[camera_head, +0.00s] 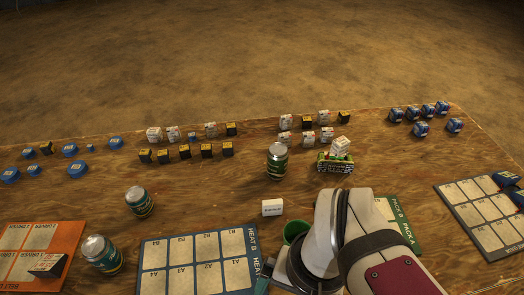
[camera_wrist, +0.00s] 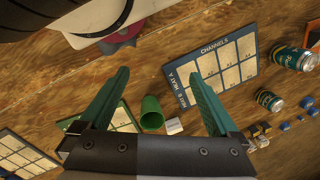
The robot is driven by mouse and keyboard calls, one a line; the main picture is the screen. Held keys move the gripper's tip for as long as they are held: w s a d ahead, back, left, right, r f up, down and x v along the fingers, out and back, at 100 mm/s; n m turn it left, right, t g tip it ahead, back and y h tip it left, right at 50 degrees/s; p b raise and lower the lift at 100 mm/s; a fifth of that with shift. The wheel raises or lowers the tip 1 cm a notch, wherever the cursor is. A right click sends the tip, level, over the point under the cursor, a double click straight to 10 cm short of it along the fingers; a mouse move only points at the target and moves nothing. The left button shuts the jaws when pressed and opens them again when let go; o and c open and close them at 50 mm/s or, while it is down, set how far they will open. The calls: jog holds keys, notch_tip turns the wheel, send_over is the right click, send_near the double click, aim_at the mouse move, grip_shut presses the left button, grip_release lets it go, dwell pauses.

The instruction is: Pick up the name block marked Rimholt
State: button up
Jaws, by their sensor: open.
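A small white name block (camera_head: 272,207) lies on the wooden table between the standing can and the blue board. Its dark lettering is too small to read, so I cannot tell if it says Rimholt. It also shows in the wrist view (camera_wrist: 174,126), beside the green cup.
A green cup (camera_head: 295,232) stands close to the white block. A can (camera_head: 277,161) stands behind it, and two more cans (camera_head: 139,201) (camera_head: 102,254) are at left. The blue board (camera_head: 199,262) lies in front. Rows of small blocks and blue pieces line the back.

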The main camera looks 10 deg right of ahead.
jog(key=c, duration=0.4)
jog(key=shift+c, duration=0.2)
jog(key=w+n+g+h, duration=0.3)
jog(key=w+n+h, duration=0.4)
jog(key=w+n, duration=0.6)
jog(key=w+a+f+n+t+h, duration=0.2)
jog(key=w+a+f+n+h, duration=0.4)
jog(key=w, duration=0.3)
jog(key=n+t+h, duration=0.1)
jog(key=n+t, duration=0.3)
jog(key=n, duration=0.3)
send_near(271, 202)
jog(key=x, duration=0.8)
